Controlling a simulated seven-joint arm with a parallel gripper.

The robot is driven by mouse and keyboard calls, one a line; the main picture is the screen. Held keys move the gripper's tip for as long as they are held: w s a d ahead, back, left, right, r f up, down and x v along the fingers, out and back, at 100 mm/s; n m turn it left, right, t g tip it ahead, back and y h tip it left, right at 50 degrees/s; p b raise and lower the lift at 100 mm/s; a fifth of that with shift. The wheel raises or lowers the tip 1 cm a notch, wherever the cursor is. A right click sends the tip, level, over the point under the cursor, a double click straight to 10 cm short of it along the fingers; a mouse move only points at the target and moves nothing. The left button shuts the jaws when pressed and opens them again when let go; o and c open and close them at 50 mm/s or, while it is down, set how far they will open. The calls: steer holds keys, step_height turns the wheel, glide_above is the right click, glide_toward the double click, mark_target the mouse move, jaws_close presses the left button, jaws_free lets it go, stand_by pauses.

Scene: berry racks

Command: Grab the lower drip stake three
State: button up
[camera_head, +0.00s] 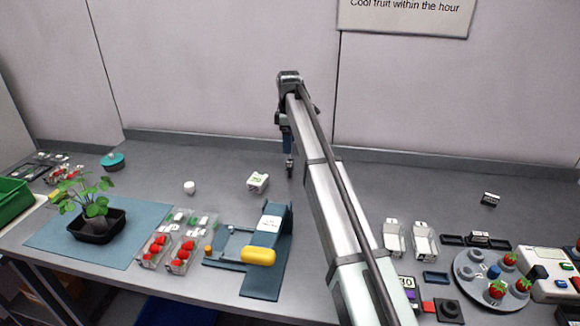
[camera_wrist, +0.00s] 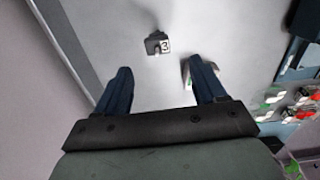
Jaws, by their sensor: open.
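A small dark block with a white label reading 3, which looks like drip stake three (camera_wrist: 154,46), stands on the grey table in the wrist view. It lies just beyond the gap between my fingertips, a little below them and apart from them. I cannot make it out in the head view, where my arm may hide it. My gripper (camera_wrist: 160,70) is open and empty, its two dark blue fingers spread. In the head view my gripper (camera_head: 289,172) hangs over the back of the table near the wall.
A white box (camera_head: 258,182) stands close to my gripper; one finger partly covers it in the wrist view. A blue stand (camera_head: 262,282) with a yellow piece, strawberry punnets (camera_head: 180,262) and a potted plant (camera_head: 95,208) lie left. A dark labelled block (camera_head: 491,198) stands right.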

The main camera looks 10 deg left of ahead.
mark_target(290, 161)
step_height(290, 161, down, 10)
steer(key=shift+w+d, duration=0.15)
stand_by(0.5)
steer(key=shift+c, duration=0.4)
steer(key=c, duration=0.9)
steer(key=shift+c, duration=0.2)
